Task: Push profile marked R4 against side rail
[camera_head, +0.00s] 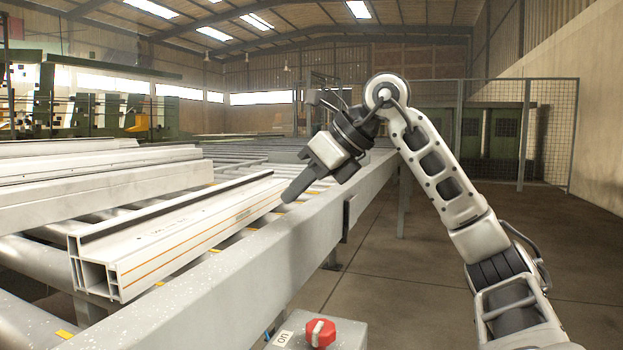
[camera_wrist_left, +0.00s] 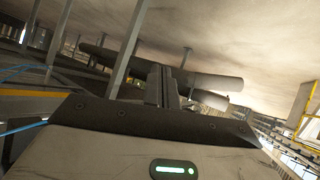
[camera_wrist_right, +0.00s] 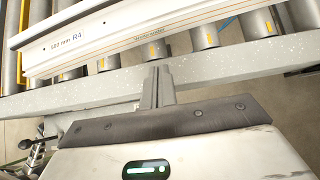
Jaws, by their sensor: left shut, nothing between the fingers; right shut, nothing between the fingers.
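The profile marked R4 (camera_head: 180,232) is a long white hollow bar with orange lines, lying on the rollers. Its "R4" label shows in the right wrist view (camera_wrist_right: 78,46). The grey speckled side rail (camera_head: 235,272) runs along its right side, with a gap of rollers between them; the rail also shows in the right wrist view (camera_wrist_right: 225,68). My right gripper (camera_head: 290,194) is shut and empty near the profile's far end. In the right wrist view its fingertips (camera_wrist_right: 157,72) are over the rail, seemingly apart from the profile. My left gripper (camera_wrist_left: 162,84) is shut and empty, seen only in its wrist view.
More white profiles (camera_head: 110,193) lie on the rollers to the left. A grey box with a red knob (camera_head: 320,332) stands by the rail at the front. A mesh fence (camera_head: 548,135) stands at the back right. The floor right of the rail is clear.

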